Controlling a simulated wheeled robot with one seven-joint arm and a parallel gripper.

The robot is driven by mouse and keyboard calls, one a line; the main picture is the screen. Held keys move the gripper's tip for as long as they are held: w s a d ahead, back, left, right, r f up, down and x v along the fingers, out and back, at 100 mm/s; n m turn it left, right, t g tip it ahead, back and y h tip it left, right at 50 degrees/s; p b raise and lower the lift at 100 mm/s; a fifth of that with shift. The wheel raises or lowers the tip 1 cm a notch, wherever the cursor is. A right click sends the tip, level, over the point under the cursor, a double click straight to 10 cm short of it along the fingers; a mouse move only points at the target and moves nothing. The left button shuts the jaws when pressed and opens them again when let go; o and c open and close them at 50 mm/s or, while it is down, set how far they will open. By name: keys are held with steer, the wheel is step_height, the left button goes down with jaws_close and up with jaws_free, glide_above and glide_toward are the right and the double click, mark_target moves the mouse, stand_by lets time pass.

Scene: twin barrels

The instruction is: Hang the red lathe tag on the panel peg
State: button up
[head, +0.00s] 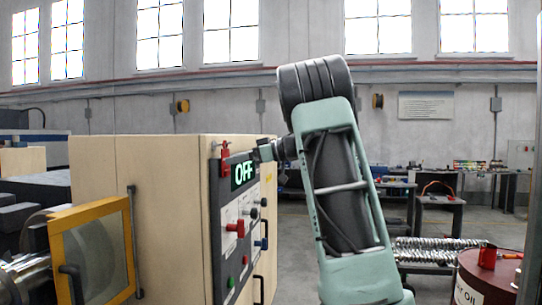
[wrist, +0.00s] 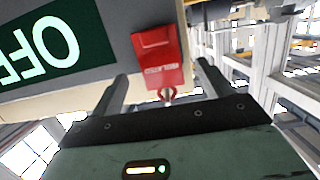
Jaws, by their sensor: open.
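The red lathe tag (head: 225,163) is at the upper left corner of the grey control panel (head: 232,210), left of the lit OFF display. In the wrist view the tag (wrist: 158,55) lies flat against the panel edge, its lettering upside down. A small metal ring or hook (wrist: 168,95) shows at its end; I cannot tell whether it sits on a peg, and the panel peg is not clearly visible. My gripper (wrist: 163,73) is open, one finger on each side of the tag's ring end, with nothing clearly gripped. In the head view my gripper (head: 262,152) is near the panel's top edge.
The panel carries a red lever (head: 236,228), knobs and buttons. The beige machine cabinet (head: 160,200) stands to the left, with a yellow-framed guard (head: 92,250). A red barrel (head: 490,277) with a red mug (head: 487,257) on top is at the lower right.

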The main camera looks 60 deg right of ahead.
steer(key=b+v, duration=0.4)
steer(key=v, duration=1.1)
steer(key=shift+s+d, duration=0.15)
steer(key=shift+s, duration=0.05)
